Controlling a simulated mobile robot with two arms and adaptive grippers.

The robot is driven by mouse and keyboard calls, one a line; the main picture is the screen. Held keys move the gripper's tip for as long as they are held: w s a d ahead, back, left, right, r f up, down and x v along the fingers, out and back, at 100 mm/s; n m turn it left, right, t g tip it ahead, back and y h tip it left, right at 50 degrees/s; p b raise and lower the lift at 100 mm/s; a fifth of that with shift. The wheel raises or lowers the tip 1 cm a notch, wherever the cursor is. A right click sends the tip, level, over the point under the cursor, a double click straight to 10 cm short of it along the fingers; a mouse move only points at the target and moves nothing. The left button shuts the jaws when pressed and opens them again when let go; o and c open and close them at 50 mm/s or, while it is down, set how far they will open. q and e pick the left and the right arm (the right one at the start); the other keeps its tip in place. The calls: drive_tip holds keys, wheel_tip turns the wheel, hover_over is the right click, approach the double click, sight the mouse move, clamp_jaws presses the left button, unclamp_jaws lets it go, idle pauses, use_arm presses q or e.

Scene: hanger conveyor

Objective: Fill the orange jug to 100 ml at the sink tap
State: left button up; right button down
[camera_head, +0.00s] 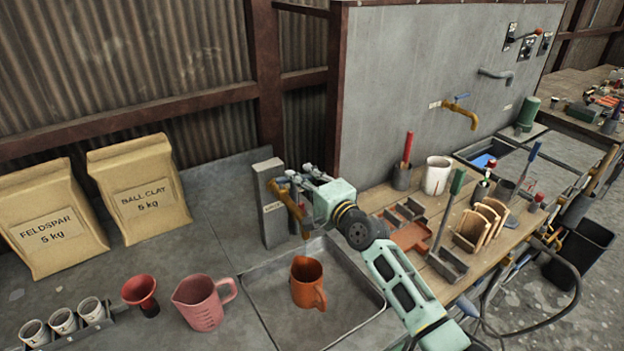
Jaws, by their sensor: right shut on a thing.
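The orange jug (306,284) stands upright in the shallow grey sink basin (262,303), with its handle toward the front right. The brass sink tap (291,205) comes out of a grey post behind the basin, and its spout points down above the jug. My right gripper (309,180) is at the top of the tap, shut on what looks like its blue lever, which it mostly hides. I cannot make out a water stream or the level inside the jug. My left gripper is out of view.
A pink measuring jug (199,304), a red funnel (141,291) and several cups stand left of the basin. Clay bags (139,188) lean at the back left. A cluttered wooden bench (457,212) lies to the right, below another brass tap (463,115).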

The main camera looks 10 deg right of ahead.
drive_tip(key=shift+f, duration=0.15)
drive_tip(key=c, duration=1.8)
unclamp_jaws()
drive_tip(key=shift+c, duration=0.2)
drive_tip(key=v, duration=1.2)
drive_tip(key=shift+d, duration=0.1)
